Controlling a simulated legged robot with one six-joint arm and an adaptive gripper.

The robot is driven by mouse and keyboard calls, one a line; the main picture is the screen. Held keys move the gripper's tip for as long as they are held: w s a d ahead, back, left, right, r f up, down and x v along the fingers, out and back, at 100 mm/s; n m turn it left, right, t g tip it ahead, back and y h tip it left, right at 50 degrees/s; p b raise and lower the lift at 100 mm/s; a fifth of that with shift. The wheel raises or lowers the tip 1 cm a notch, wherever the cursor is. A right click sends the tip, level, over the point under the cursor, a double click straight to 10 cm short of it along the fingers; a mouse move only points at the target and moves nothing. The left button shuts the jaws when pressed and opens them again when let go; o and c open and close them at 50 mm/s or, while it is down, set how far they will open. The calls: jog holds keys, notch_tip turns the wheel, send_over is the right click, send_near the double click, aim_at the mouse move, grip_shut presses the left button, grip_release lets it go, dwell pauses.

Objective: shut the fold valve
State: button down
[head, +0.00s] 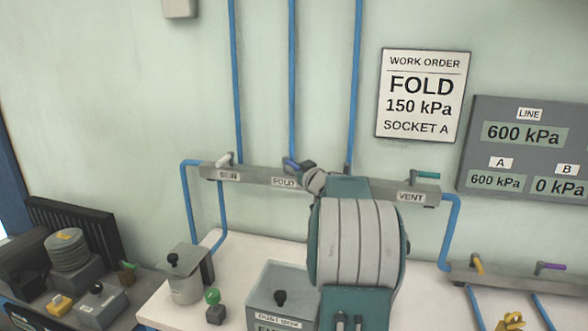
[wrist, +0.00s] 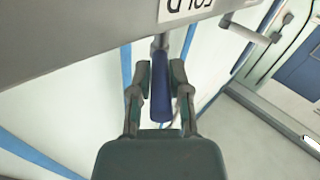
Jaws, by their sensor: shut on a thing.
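The fold valve has a dark blue handle (head: 291,163) above the FOLD label (head: 284,182) on the grey wall manifold. In the wrist view the blue handle (wrist: 160,103) lies lengthwise between my two fingers, below the upside-down FOLD label (wrist: 190,6). My gripper (wrist: 159,76) is shut on this handle, one finger on each side. In the head view my gripper (head: 304,167) is at the valve, and my arm hides part of the manifold to the right of it.
A white-handled SEW valve (head: 231,158) is left on the manifold and a teal-handled VENT valve (head: 427,175) right. The gauge panel (head: 520,148) reads LINE 600 kPa, A 600 kPa, B 0 kPa. A work order sign (head: 423,97) reads FOLD 150 kPa, SOCKET A. Bench items stand below.

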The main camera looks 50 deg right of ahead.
jog(key=shift+r, duration=0.1)
jog(key=c, duration=0.6)
grip_release()
jog(key=shift+d, duration=0.1)
jog(key=v, duration=1.1)
jog(key=shift+s, duration=0.4)
jog(key=shift+c, duration=0.2)
